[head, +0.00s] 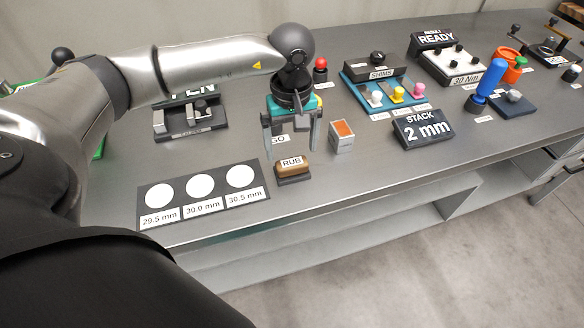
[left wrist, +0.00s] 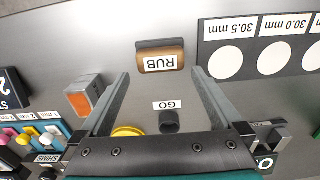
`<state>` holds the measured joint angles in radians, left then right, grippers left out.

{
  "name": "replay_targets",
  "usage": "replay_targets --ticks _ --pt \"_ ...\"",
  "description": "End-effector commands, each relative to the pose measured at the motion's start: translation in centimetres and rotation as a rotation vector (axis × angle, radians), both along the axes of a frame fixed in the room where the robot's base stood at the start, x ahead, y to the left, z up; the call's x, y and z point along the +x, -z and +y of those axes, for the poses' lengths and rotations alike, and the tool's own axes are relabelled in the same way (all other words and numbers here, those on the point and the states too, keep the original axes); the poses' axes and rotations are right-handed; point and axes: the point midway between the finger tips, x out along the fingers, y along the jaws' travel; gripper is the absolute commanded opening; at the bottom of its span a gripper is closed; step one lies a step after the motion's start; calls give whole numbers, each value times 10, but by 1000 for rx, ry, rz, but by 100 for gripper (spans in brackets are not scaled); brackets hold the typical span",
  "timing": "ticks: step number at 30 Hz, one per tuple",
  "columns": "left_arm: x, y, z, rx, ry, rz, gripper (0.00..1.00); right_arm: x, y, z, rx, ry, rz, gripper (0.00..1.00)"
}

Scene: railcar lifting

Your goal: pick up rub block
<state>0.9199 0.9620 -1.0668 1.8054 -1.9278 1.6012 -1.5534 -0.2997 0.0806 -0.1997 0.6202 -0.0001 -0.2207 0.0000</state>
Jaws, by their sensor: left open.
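The rub block (head: 293,170) is a small brown block with a white RUB label, set on a dark base on the grey table near its front edge. It also shows upright in the left wrist view (left wrist: 160,58), beyond the fingertips and roughly centred between them. My left gripper (head: 290,152) is open and empty, pointing down above and just behind the block in the head view. In the left wrist view its two fingers (left wrist: 160,72) are spread wide and do not touch the block. My right gripper is not in view.
A dark card with white circles (head: 203,195) lies to the left. A "STACK 2 mm" sign (head: 424,129) and a shims tray (head: 380,86) are farther right. The table's front edge is close to the block.

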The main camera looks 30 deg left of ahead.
Motion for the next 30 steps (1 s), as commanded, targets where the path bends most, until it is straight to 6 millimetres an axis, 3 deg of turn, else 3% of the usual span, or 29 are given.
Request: replay_targets --ticks 12,21,30 --pt "-9 50 -8 0 0 1 100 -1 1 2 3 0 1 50" --pt "-9 53 -8 -1 0 1 99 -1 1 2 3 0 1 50" --pt "-9 52 -8 0 0 0 65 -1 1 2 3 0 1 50"
